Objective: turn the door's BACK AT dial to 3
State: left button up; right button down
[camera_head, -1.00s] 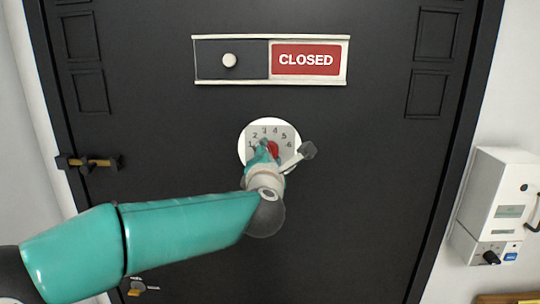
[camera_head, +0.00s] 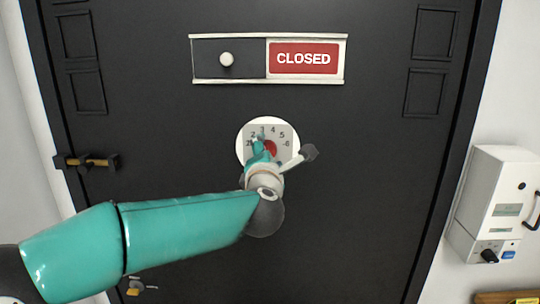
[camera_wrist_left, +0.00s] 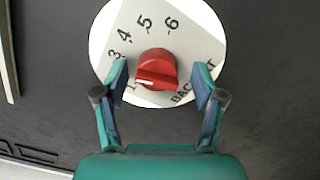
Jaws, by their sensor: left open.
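The BACK AT dial is a white round plate (camera_head: 285,133) on the black door, with printed numbers and a red knob (camera_head: 270,148) in its middle. In the left wrist view the red knob (camera_wrist_left: 157,66) has a white line low on its front edge, near the 1. I cannot tell exactly which number it marks. The numbers 3 to 6 show there, and the 2 seems hidden behind a finger. My left gripper (camera_wrist_left: 161,78) is open, with one finger on each side of the knob and visible gaps between. In the head view the left gripper (camera_head: 261,150) partly covers the dial.
A sliding sign (camera_head: 303,58) reading CLOSED is above the dial. A latch (camera_head: 88,161) is on the door's left side. A white box (camera_head: 496,205) with a black knob hangs on the right wall. The door around the dial is flat and clear.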

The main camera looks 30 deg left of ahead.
pick_arm(q)
jog(key=shift+s, duration=0.1)
jog(key=v, duration=1.2)
jog(key=shift+a, duration=0.1)
